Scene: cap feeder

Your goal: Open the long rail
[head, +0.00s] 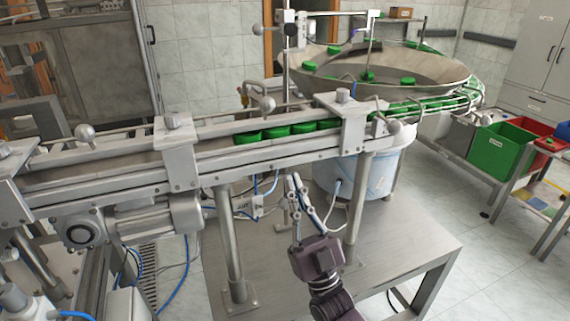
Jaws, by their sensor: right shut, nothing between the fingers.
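My right gripper (293,180) is shut and empty, pointing up just below the conveyor's front side, apart from the knobs. My left gripper is not in view.
A large feeder bowl (420,66) with several green caps stands behind the conveyor. Metal legs (230,245) rise from the steel table (400,235) on both sides of my right gripper. A motor (85,232) hangs under the conveyor at left. Green (497,150) and red bins stand at right.

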